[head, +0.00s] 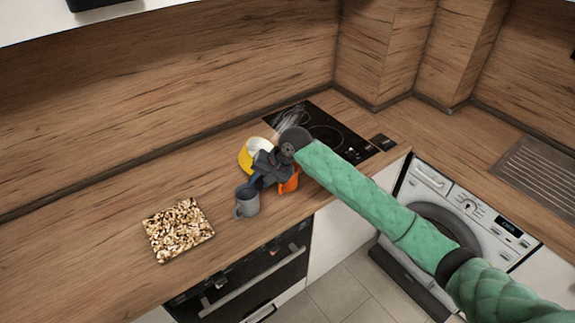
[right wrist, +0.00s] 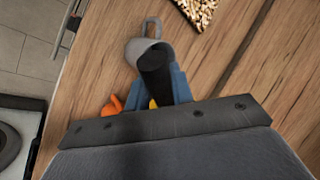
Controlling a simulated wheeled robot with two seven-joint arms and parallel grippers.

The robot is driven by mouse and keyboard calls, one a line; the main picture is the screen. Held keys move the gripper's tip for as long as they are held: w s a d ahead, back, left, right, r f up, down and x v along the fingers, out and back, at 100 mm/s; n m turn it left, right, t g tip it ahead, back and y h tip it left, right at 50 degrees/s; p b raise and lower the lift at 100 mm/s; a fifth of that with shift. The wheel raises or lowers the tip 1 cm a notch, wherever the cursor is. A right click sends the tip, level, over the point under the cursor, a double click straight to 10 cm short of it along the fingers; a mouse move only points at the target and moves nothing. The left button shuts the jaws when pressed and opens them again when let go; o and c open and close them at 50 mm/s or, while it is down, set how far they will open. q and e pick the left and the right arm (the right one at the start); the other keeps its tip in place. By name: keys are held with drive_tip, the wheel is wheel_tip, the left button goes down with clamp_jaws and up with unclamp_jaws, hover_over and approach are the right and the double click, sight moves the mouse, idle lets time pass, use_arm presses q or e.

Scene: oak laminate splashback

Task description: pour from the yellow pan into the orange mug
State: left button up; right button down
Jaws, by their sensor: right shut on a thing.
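The yellow pan (head: 245,158) is in the head view, behind my right gripper (head: 258,181), its pale inside partly showing. It looks tilted, but how far I cannot tell. In the right wrist view, my gripper's blue fingers are shut on the pan's black handle (right wrist: 157,72), and only a sliver of yellow (right wrist: 153,104) shows. The orange mug (head: 290,185) stands on the counter just right of the gripper, partly hidden by it. Its orange side also shows in the right wrist view (right wrist: 112,106). The pan's contents cannot be made out. My left gripper is not in view.
A grey mug (head: 247,203) stands close in front of the gripper. A speckled square board (head: 179,230) lies further left on the wooden counter. A black hob (head: 325,130) is behind and right. Free counter lies to the left.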

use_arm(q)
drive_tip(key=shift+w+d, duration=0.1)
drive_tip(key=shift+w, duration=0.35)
use_arm(e)
drive_tip(key=a+f+h, duration=0.3)
drive_tip(key=a+h, duration=0.1)
drive_tip(key=a, duration=0.2)
drive_tip(key=shift+w+f+g+h, duration=0.15)
drive_tip(key=shift+w+g+h, duration=0.15)
drive_tip(key=shift+a+f+h, duration=0.25)
drive_tip(key=shift+a+h, duration=0.55)
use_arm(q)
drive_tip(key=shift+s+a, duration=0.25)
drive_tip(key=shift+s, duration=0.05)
use_arm(e)
drive_tip(key=shift+a+f+h, duration=0.1)
drive_tip(key=shift+a+h, duration=0.1)
drive_tip(key=shift+h, duration=0.1)
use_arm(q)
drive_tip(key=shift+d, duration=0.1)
